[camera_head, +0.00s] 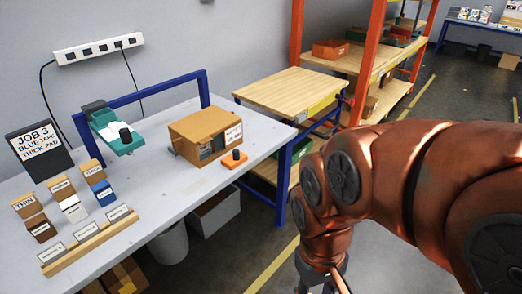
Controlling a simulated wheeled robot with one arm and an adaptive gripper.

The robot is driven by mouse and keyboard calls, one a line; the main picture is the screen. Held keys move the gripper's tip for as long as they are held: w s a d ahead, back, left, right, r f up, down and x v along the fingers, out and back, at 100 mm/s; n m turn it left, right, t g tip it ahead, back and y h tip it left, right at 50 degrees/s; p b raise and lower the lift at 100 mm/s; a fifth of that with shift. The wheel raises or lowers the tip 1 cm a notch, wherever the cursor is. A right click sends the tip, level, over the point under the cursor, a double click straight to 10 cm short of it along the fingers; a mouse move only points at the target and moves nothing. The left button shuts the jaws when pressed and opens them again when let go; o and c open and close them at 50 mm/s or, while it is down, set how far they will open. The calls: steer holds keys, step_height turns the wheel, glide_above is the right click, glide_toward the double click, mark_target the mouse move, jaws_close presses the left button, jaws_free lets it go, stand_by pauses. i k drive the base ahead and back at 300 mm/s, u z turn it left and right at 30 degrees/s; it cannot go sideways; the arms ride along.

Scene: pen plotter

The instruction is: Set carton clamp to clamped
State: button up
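A brown carton (193,128) with a white label and a dark opening in its front stands on the grey bench (190,190). A small orange base (231,166) with a black knob (236,154) sits at the carton's right front corner; it looks like the carton clamp. Whether it is clamped cannot be told from here. My gripper (325,287) is at the bottom edge, over the floor, right of the bench and apart from the clamp. Only its upper part shows; its fingertips are cut off by the frame.
A teal device (112,130) with a black knob stands at the back of the bench. Several labelled small blocks, a wooden strip (92,243) and a job sign (38,145) are at the left. A wooden-topped table (290,92) and orange shelving stand behind. The bench front right is clear.

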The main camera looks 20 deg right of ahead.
mark_target(233, 161)
steer(key=u, duration=0.75)
steer(key=i, duration=0.4)
steer(key=u, duration=0.3)
